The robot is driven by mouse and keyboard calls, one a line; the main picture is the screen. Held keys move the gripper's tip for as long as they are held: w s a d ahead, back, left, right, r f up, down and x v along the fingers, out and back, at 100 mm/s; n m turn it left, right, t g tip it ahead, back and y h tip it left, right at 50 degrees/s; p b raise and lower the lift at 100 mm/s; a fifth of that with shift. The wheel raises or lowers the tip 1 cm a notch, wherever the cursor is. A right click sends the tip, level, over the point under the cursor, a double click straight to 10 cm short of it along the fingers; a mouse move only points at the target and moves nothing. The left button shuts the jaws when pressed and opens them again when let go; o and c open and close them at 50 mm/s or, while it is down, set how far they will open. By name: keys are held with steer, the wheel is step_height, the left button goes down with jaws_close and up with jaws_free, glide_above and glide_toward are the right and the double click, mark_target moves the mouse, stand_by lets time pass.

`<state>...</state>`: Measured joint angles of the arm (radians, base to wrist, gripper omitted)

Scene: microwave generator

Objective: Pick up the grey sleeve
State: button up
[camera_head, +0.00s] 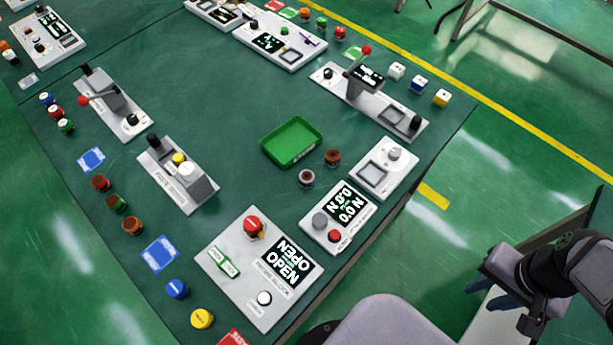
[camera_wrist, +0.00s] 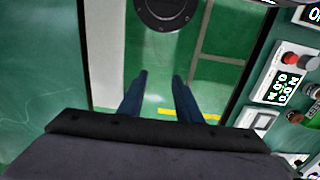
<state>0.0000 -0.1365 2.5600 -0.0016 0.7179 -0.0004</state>
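A small round sleeve (camera_head: 307,178), pale grey on its side with a dark reddish top, stands on the green table just below the green tray; it looks like the grey sleeve. A brown one (camera_head: 332,156) stands close by, up and to the right. My gripper (camera_head: 490,292) is off the table's right edge, over the floor, well apart from the sleeve. In the wrist view the two dark fingers (camera_wrist: 160,76) are apart with nothing between them. The sleeve seems to show partly at the right edge of that view, too small to be certain.
The green tray (camera_head: 292,142) is empty. A force display unit (camera_head: 340,217) and a white unit with a square pad (camera_head: 384,168) stand between the sleeve and the table's right edge. A larger OPEN panel (camera_head: 259,268) lies below. A grey chair-like shape (camera_head: 375,325) is at the bottom.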

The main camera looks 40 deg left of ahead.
steer(key=o, duration=0.6)
